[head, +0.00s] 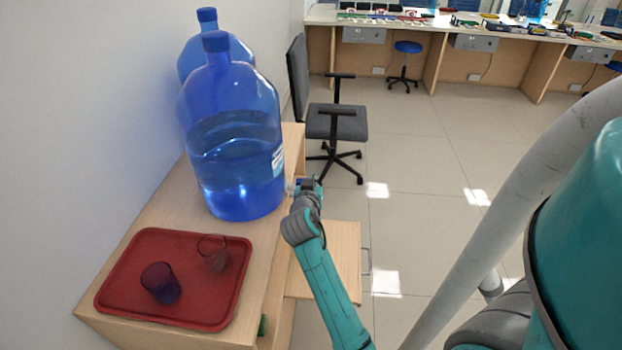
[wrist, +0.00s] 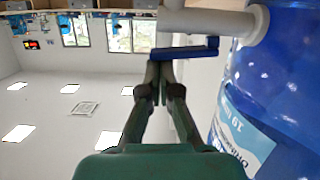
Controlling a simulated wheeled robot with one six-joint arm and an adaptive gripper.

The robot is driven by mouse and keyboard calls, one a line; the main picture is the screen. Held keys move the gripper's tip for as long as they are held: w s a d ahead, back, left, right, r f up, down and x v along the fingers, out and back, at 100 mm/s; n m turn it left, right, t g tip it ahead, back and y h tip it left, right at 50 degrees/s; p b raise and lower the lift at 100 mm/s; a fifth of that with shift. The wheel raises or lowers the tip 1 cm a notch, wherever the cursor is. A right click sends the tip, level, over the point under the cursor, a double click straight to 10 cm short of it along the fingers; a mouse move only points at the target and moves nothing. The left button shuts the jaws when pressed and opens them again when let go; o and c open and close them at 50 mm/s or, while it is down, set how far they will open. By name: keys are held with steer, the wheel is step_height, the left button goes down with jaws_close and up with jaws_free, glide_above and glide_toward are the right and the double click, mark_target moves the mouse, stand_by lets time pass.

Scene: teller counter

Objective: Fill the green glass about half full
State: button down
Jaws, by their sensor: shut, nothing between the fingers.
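A large blue water bottle (head: 235,165) stands on the wooden cabinet. Its white spout (wrist: 215,22) and blue tap lever (wrist: 185,52) show in the wrist view. My gripper (head: 308,184) is at the spout, beside the bottle's right side. In the wrist view my gripper (wrist: 160,72) is shut and empty, with its fingertips right at the lever; I cannot tell whether they touch. A small green patch (head: 262,325) shows at the cabinet's front edge, mostly hidden; I cannot tell whether it is the green glass. No water stream is visible.
A red tray (head: 200,310) on the cabinet (head: 160,212) holds a dark blue glass (head: 160,283) and a clear glass (head: 212,253). A second bottle (head: 208,20) stands behind. A lower wooden surface (head: 340,255) juts out at right. An office chair (head: 335,122) stands beyond; the floor right is open.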

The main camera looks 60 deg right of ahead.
steer(key=shift+s+d+f+m, duration=0.1)
steer(key=shift+s+f+m, duration=0.1)
steer(key=shift+f+m, duration=0.15)
stand_by(2.5)
steer(key=s+a+r, duration=0.3)
steer(key=a+r, duration=0.3)
steer(key=a, duration=0.3)
steer(key=shift+s+r, duration=0.25)
steer(key=shift+s, duration=0.1)
stand_by(1.7)
